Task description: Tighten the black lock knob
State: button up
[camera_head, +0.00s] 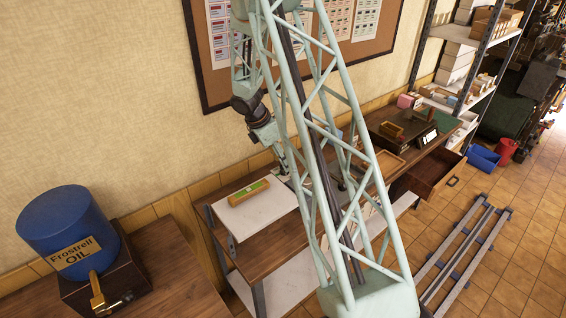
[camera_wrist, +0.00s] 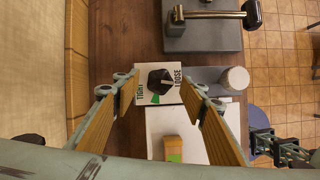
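The black lock knob (camera_wrist: 160,80) is a faceted knob on a white plate (camera_wrist: 140,72) marked TIGHT on the left and LOOSE on the right, with a green mark below the knob. I cannot read its setting surely. My gripper (camera_wrist: 162,82) is open, with its two wood-faced fingers on either side of the knob in the wrist view. No contact with the knob shows, and the height gap is unclear. In the head view my arm reaches down to the bench behind my lattice column, and the knob is not distinguishable there.
A grey block with a brass, black-ended lever (camera_wrist: 215,15) stands above the plate in the wrist view. A pale cylinder (camera_wrist: 235,79) stands to the right. A wooden block with a green top (camera_head: 248,192) lies on a white sheet. An open drawer (camera_head: 432,170) juts from the bench.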

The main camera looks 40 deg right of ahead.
jog(key=shift+d+f, duration=0.2)
jog(key=shift+f, duration=0.3)
jog(key=shift+c, duration=0.2)
jog(key=c, duration=0.8)
